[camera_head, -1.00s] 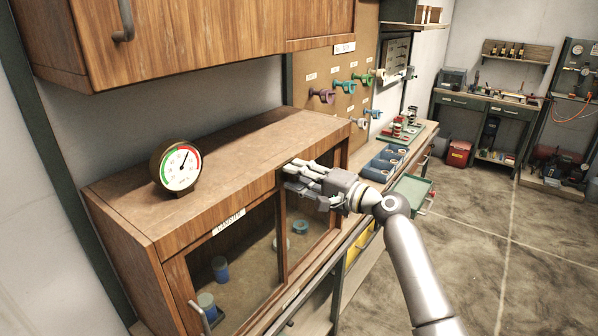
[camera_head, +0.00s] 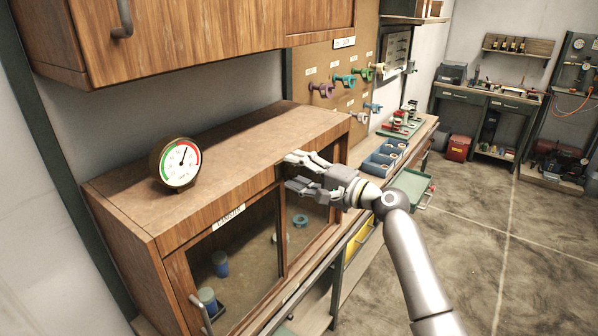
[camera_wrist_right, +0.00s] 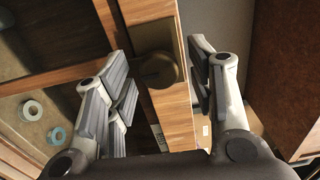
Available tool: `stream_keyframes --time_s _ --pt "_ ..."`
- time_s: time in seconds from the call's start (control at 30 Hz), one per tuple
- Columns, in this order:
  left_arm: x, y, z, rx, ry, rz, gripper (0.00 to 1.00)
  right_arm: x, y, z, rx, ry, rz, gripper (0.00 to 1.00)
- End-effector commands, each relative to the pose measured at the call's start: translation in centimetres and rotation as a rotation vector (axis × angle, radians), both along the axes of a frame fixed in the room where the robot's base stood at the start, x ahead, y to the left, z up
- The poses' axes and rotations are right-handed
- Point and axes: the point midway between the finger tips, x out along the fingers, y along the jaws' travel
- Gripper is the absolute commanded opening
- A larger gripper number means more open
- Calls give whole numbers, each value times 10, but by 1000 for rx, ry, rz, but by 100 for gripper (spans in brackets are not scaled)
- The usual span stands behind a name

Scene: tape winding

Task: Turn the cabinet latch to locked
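The wooden cabinet (camera_head: 215,165) has glass doors and a label on its front. In the right wrist view, the latch (camera_wrist_right: 158,70) is a dark round knob on a dark plate, fixed to a wooden door post. My right gripper (camera_head: 288,172) is at the top of the cabinet front, near the middle post. It is open, with its fingers spread; in the right wrist view (camera_wrist_right: 157,72) they lie on either side of the latch, with visible gaps. In the head view the gripper hides the latch. My left gripper is not in view.
A round gauge (camera_head: 179,164) stands on the cabinet top. Blue cylinders (camera_head: 220,264) and a teal ring (camera_head: 300,221) are behind the glass. Blue bins (camera_head: 383,160) stand on the bench to the right, and a pegboard (camera_head: 346,72) holds colored spools. An upper cabinet (camera_head: 190,35) overhangs at top left.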

Motion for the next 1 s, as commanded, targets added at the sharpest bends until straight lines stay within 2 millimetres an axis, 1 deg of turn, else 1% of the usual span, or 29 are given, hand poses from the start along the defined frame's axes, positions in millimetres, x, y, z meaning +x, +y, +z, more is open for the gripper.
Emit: stream_keyframes --time_s 0.2,0.33,0.47,0.6,0.8,0.9,1.0 --pt "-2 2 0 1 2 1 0 -1 -1 0 -1 0 0 50" --pt "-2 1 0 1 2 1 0 -6 -9 -1 -1 0 -1 50" --pt "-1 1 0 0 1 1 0 -18 -25 -2 -3 0 -2 50" --pt "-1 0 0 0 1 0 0 -35 -50 -2 -3 -1 -3 50" --pt "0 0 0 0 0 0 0 -58 -80 -1 -4 0 -1 50" --pt "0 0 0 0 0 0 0 -65 -90 -1 -2 0 -1 50" --pt "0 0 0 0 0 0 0 -69 -95 -1 -1 1 0 50"
